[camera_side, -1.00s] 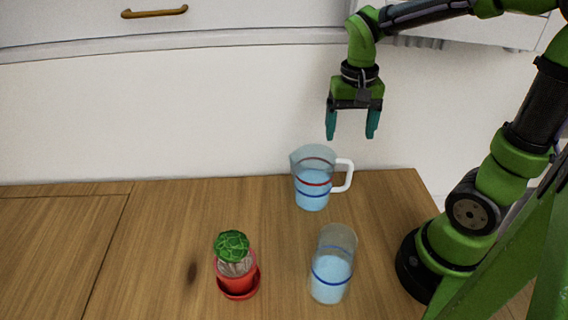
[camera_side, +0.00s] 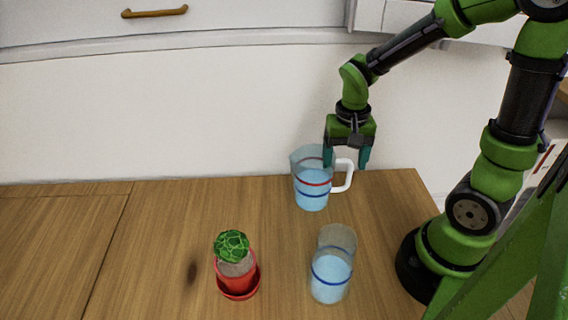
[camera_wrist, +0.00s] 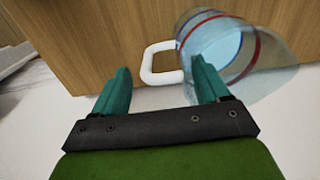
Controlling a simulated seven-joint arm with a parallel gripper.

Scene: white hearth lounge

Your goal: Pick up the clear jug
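The clear jug (camera_side: 311,184) stands upright near the back edge of the wooden table, with red and blue bands, bluish contents and a white handle on its right. It also shows in the wrist view (camera_wrist: 228,47) at the upper right. My gripper (camera_side: 346,163) is open and points down, at the height of the jug's upper part. In the side view its left finger overlaps the jug's right rim and its right finger is right of the handle. In the wrist view the white handle (camera_wrist: 150,64) shows between the open fingers (camera_wrist: 160,85). Contact cannot be told.
A clear cup (camera_side: 331,278) with a blue band stands in front of the jug. A cactus in a red pot (camera_side: 238,274) stands to its left. The left part of the wooden table (camera_side: 90,250) is clear. A white wall rises behind the table.

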